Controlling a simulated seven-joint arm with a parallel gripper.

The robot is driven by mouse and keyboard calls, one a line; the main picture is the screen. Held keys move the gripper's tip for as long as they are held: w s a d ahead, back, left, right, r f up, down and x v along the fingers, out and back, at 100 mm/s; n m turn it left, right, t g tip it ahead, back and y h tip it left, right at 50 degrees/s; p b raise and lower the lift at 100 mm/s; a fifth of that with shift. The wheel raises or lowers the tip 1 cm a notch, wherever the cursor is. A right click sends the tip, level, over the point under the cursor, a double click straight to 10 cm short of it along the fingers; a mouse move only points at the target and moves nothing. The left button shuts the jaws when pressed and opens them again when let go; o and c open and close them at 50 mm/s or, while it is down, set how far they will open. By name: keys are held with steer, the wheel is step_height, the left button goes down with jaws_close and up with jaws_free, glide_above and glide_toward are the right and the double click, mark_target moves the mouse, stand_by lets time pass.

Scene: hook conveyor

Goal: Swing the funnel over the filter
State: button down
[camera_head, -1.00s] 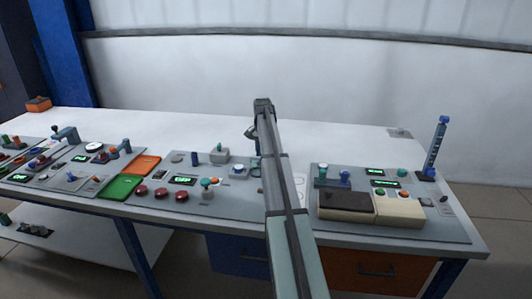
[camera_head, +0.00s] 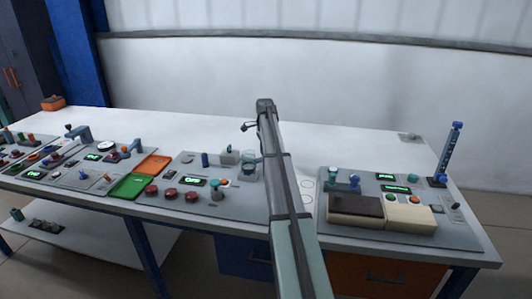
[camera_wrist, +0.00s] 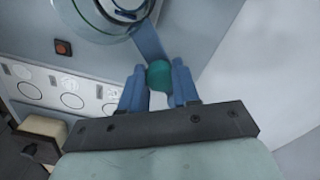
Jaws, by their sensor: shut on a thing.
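In the wrist view my gripper (camera_wrist: 159,85) has its two blue fingers shut on a round teal knob (camera_wrist: 159,74). The knob sits at the end of a blue swing arm (camera_wrist: 149,42). That arm leads up to a round, pale, rimmed part (camera_wrist: 112,14), cut off by the top edge; it looks like the funnel or the filter, and I cannot tell which. In the head view a clear cup-like vessel (camera_head: 249,168) stands on the grey panel just left of my arm. My arm hides the fingers and knob there.
Left of the vessel are red buttons (camera_head: 171,195), a green tray (camera_head: 130,186) and an orange tray (camera_head: 153,164). Right of my arm are a dark and cream block pair (camera_head: 355,207) and a tall blue column (camera_head: 451,153). The white table behind is mostly clear.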

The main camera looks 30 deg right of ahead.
steer(key=shift+w, duration=0.1)
stand_by(0.4)
steer(key=c, duration=0.8)
jaws_free()
step_height(320, 180, up, 14)
steer(key=shift+f, duration=0.1)
